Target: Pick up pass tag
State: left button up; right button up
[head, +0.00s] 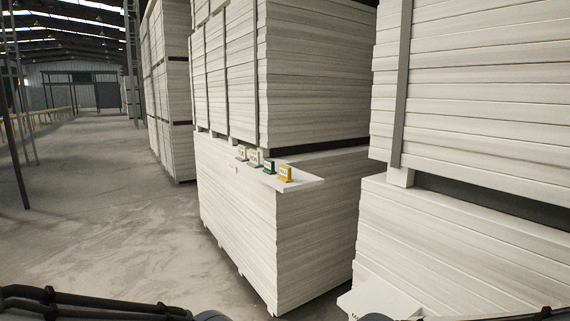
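Several small standing tags sit in a row on a white board ledge (306,184) that juts from a board stack in the middle of the head view. The nearest is a yellow tag (285,174). Behind it stand a green tag (269,167), a white tag (254,158) and another pale tag (241,153). Their lettering is too small to read, so I cannot tell which is the pass tag. Only dark parts of my arms show along the bottom edge. Neither gripper is in view, and the tags are apart from my arms.
The tags' ledge rests at the low board stack (315,235), with a taller stack (315,75) above it. Another stack (480,80) stands close on the right. A white panel (395,298) lies low at bottom right. The concrete floor (110,215) on the left is open.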

aim_at(270, 165)
jog(key=u, duration=0.1)
jog(key=i, duration=2.25)
jog(key=u, duration=0.5)
